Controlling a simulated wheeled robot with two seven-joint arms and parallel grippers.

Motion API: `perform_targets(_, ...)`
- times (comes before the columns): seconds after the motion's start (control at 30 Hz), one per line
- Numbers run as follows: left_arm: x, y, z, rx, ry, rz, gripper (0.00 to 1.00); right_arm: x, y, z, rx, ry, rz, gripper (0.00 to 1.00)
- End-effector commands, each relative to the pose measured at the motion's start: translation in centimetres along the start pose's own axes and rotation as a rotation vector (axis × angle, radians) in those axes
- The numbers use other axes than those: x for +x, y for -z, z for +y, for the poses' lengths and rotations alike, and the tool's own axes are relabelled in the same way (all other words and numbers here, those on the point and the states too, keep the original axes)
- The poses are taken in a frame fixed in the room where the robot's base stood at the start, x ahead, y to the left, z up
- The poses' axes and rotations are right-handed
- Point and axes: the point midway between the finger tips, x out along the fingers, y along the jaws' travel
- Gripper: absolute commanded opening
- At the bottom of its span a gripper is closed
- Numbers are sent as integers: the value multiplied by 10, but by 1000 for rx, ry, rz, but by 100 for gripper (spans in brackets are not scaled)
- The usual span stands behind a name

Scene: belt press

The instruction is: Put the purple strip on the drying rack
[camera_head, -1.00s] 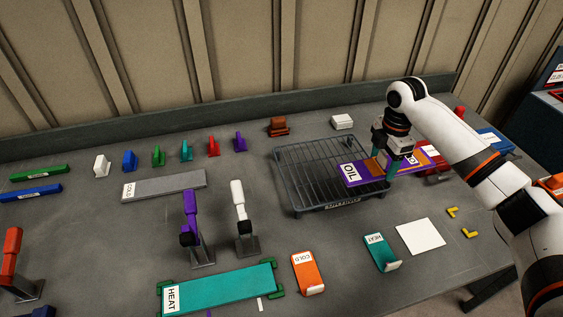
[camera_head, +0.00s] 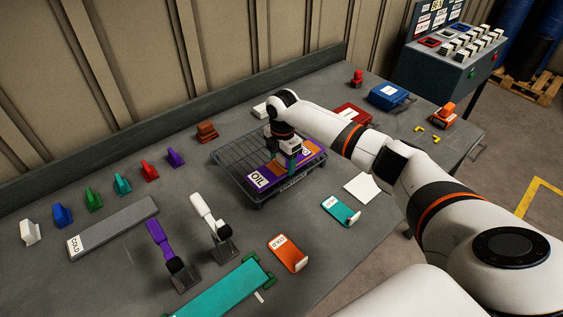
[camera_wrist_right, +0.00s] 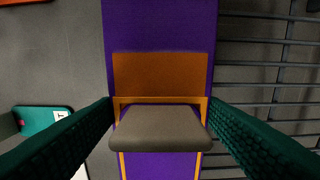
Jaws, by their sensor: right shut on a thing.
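The purple strip (camera_head: 270,174) has a white OIL label at its near left end and an orange patch in its middle. It lies over the front part of the dark wire drying rack (camera_head: 228,154); I cannot tell if it touches the bars. My right gripper (camera_head: 291,161) is above the strip, shut on it. In the right wrist view the strip (camera_wrist_right: 160,25) runs between my teal fingers (camera_wrist_right: 160,118), with a grey block there. My left gripper is not in view.
A white square (camera_head: 362,188), a teal HEAT piece (camera_head: 340,211) and an orange COLD piece (camera_head: 287,253) lie in front of the rack. A brown block (camera_head: 207,132) and a white block (camera_head: 261,110) stand behind it. Purple and white levers stand to the left.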

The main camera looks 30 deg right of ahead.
Motion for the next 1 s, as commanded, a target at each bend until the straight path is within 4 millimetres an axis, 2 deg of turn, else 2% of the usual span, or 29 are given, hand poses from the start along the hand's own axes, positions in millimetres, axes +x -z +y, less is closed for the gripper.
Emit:
perform_targets(0.17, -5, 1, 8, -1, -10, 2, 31, 17, 0, 0, 0, 1, 1, 33)
perform_targets(0.53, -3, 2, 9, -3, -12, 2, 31, 22, 0, 0, 0, 2, 1, 33)
perform_targets(0.57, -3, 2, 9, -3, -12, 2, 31, 23, 0, 0, 0, 1, 1, 68)
perform_targets(0.67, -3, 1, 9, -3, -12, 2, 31, 22, 0, 0, 0, 1, 1, 85)
perform_targets(1.0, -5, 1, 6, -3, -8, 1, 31, 19, 0, 0, 0, 1, 1, 87)
